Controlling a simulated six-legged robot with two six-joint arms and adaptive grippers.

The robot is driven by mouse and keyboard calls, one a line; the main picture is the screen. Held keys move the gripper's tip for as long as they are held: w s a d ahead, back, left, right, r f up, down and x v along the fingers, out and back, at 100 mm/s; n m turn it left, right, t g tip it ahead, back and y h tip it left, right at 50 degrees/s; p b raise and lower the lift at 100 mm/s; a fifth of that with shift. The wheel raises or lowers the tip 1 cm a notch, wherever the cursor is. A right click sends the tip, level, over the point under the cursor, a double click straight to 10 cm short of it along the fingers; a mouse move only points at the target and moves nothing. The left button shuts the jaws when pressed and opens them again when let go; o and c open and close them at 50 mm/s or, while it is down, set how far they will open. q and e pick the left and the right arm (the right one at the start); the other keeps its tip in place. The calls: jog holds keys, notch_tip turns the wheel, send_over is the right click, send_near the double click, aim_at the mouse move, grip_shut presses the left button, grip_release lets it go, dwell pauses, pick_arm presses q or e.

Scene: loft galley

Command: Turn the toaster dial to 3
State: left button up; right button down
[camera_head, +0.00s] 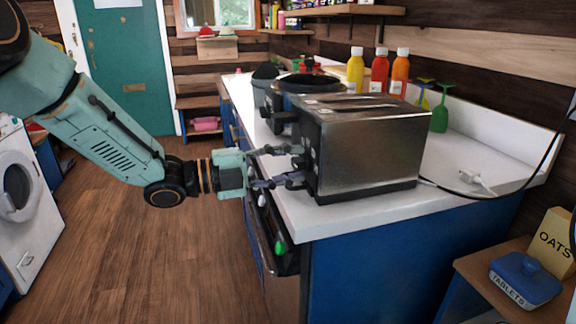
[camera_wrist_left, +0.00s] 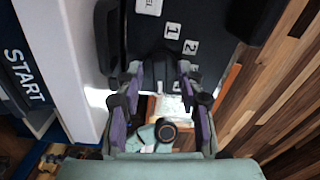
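The metal toaster (camera_head: 370,150) stands on the white counter near its front end, its dark control end facing left. My left gripper (camera_head: 298,166) is level with that end, its fingers apart and tips close to the panel. In the left wrist view, a black panel (camera_wrist_left: 215,50) carries white labels, with 1 and 2 readable. A dark dial (camera_wrist_left: 160,64) sits between the fingertips of my left gripper (camera_wrist_left: 159,75). I cannot tell whether they touch it. The dial's pointer is not clear. My right gripper is not in view.
A dark pan (camera_head: 308,84) is farther back. A white plug (camera_head: 479,180) and cord lie to the right. The oven front (camera_head: 272,225) is below; floor is clear at left.

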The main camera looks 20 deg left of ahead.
pick_arm(q)
jog(key=shift+c, duration=0.3)
grip_shut()
dwell(0.3)
jog(key=n+p, duration=0.4)
jog(key=shift+r+p, duration=0.1)
jog(key=shift+p, duration=0.2)
jog(key=n+p, duration=0.3)
jog(key=shift+n, duration=0.4)
jog(key=n+p, duration=0.3)
jog(key=n, duration=0.1)
jog(key=shift+n+p, duration=1.2)
jog(key=shift+n, duration=0.7)
jog(key=shift+f, duration=0.2)
